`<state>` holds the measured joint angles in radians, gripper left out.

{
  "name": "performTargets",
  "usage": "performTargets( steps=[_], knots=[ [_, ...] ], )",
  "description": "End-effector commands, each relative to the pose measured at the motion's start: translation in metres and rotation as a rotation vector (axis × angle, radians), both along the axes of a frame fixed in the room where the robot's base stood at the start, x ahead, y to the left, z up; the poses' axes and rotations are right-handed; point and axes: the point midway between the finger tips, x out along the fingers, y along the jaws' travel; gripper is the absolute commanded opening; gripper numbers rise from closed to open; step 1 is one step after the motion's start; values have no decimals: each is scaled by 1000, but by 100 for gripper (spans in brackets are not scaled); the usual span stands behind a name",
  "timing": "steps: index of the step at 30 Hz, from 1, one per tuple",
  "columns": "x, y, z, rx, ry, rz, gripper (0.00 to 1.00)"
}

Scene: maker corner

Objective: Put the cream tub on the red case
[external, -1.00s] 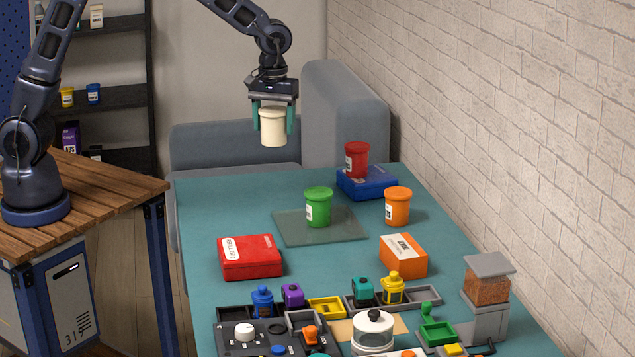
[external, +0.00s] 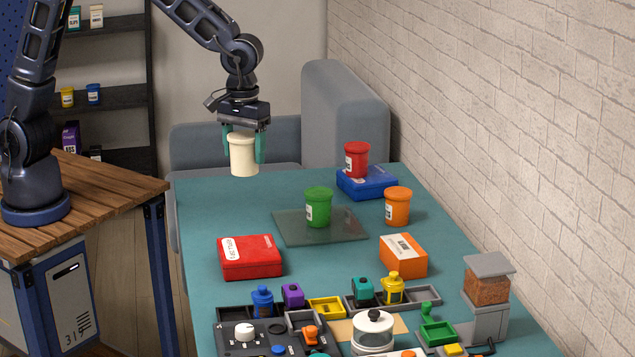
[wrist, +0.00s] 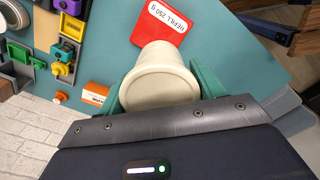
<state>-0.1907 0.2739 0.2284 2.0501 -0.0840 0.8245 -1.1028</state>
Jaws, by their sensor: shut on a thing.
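The cream tub (external: 243,157) is held upright in the air above the far left part of the teal table. My gripper (external: 244,145) is shut on it, one green finger on each side. In the wrist view the cream tub (wrist: 160,85) sits between the fingers of my gripper (wrist: 158,92). The red case (external: 250,258) lies flat on the table, nearer the camera and below the tub in the external view. Its top is bare apart from a white label. The red case also shows in the wrist view (wrist: 168,22), partly hidden by the tub.
A green tub (external: 318,208) stands on a glass plate (external: 290,234) right of the red case. An orange tub (external: 398,207), an orange box (external: 403,256) and a red tub (external: 356,160) on a blue case (external: 367,183) are further right. Trays (external: 423,293) fill the near end.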

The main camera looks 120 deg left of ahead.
Motion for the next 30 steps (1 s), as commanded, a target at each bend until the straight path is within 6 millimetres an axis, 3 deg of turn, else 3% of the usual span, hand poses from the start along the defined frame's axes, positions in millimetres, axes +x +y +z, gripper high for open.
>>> performTargets(
  steps=[15,18,30],
  knots=[
    [-1,1,-113,-1,4,1,42],
    [-1,1,-129,-1,3,2,42],
    [-1,0,-160,-1,3,1,42]
  ],
)
